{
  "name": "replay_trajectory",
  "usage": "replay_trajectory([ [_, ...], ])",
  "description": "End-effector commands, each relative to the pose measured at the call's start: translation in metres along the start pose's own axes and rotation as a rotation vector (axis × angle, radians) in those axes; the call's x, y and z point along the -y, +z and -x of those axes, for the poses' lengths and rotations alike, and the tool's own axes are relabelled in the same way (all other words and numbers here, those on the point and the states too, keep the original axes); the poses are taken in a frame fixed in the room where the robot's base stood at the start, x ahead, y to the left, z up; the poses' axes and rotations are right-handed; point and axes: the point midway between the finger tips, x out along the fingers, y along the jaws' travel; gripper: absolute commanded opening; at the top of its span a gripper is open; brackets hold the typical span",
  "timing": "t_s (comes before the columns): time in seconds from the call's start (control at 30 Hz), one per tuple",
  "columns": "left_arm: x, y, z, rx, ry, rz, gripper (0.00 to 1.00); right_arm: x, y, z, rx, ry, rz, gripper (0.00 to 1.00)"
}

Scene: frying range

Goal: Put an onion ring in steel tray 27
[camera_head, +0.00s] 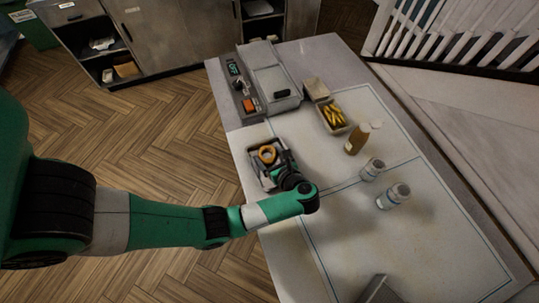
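An orange-brown onion ring (267,154) shows at the far end of my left gripper (272,163). The gripper reaches over a small dark-rimmed steel tray (254,171) near the left edge of the counter. The gripper hides part of the tray. I cannot tell whether the fingers hold the ring or whether it lies in the tray. No number is readable on the tray.
A fryer-like unit (272,80) stands at the back left of the counter (430,250). A container of yellow fries (333,115), an amber bottle (357,139) and two clear-grey jars (372,170) (393,196) stand to the right. The front right counter is mostly clear.

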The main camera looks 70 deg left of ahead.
Motion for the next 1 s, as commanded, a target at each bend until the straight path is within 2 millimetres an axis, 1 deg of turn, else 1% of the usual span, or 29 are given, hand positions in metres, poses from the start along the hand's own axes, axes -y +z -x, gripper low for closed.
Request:
replay_trajectory([
  [0.27,0.000,0.003,0.002,0.000,0.000,0.000,0.88,0.000,-0.002,-0.002,0.000,0.000,0.000,0.50],
  [0.37,0.001,0.001,0.011,0.000,-0.004,0.000,0.88,0.000,-0.001,-0.001,0.000,0.000,0.000,0.50],
  [0.47,0.001,0.001,0.030,0.000,-0.006,0.000,0.88,0.000,0.000,0.000,0.000,0.000,0.000,0.50],
  [0.63,0.002,0.000,0.075,-0.001,-0.007,0.001,0.88,0.000,0.004,0.004,0.000,0.000,0.000,0.50],
  [0.7,0.001,0.009,0.097,0.000,-0.005,-0.005,0.88,0.000,-0.011,-0.012,0.001,0.000,0.000,0.50],
  [0.73,0.001,0.009,0.104,0.000,-0.004,-0.004,0.88,0.000,-0.014,-0.015,0.000,0.000,0.000,0.50],
  [0.83,0.001,0.009,0.115,0.001,-0.001,-0.004,0.88,0.000,-0.024,-0.026,-0.001,0.000,0.000,0.50],
  [1.0,0.000,0.003,0.122,0.000,-0.001,-0.001,0.88,0.000,-0.029,-0.031,-0.001,0.000,0.000,0.50],
])
